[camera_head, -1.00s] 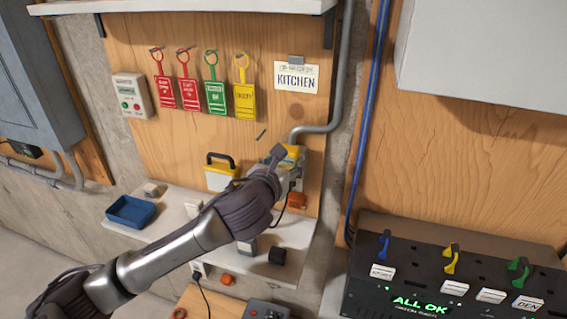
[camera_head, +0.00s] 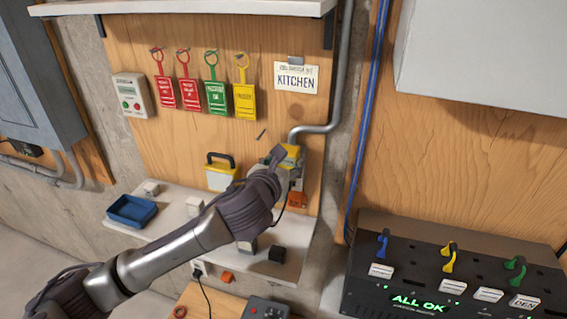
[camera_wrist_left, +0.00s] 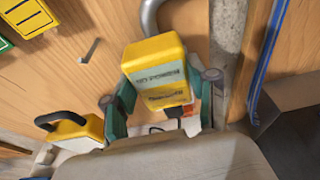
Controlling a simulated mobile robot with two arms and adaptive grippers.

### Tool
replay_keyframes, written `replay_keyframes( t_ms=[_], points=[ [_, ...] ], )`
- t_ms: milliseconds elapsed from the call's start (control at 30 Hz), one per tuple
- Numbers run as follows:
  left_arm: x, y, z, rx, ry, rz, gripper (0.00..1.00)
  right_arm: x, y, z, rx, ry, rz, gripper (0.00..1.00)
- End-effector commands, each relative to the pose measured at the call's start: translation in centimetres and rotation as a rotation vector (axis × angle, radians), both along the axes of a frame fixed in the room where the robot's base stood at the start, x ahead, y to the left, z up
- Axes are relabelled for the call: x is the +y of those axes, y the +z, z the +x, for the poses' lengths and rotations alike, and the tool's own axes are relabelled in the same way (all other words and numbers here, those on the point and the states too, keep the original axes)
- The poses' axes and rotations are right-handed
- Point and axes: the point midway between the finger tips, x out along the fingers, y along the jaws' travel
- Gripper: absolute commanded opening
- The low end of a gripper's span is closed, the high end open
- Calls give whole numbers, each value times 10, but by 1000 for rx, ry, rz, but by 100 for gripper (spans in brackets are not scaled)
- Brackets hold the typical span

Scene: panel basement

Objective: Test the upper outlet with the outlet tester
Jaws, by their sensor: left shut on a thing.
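The yellow outlet tester (camera_head: 291,154) is at the end of my left arm, just below the bend of the grey conduit. My left gripper (camera_head: 282,163) is shut on it. In the left wrist view the tester (camera_wrist_left: 156,62) stands between the two green-padded fingers of the gripper (camera_wrist_left: 163,100), with dark lettering on its side. A small part of a white plate (camera_wrist_left: 150,129) shows below it, probably the outlet. The gripper and tester hide most of the outlet area, so I cannot tell whether the tester is plugged in. My right gripper is not in view.
A yellow-and-white case (camera_head: 220,178) with a black handle stands left of the gripper. A blue tray (camera_head: 131,211) and small blocks lie on the shelf (camera_head: 180,208). Tags and a KITCHEN sign (camera_head: 296,79) hang above. A black console (camera_head: 450,270) reads ALL OK at right.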

Motion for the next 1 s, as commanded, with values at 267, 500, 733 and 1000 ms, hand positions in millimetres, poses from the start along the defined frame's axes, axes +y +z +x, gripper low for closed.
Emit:
replay_keyframes(
  t_ms=[267, 500, 733, 1000],
  points=[
    [-1, 1, 2, -1, -1, -1, 16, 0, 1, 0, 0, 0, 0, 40],
    [-1, 1, 2, -1, -1, -1, 87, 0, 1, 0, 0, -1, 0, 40],
    [-1, 0, 2, 0, 0, 0, 87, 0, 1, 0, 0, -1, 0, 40],
    [6, 6, -18, -1, -1, -1, 87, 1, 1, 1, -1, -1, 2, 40]
  ],
)
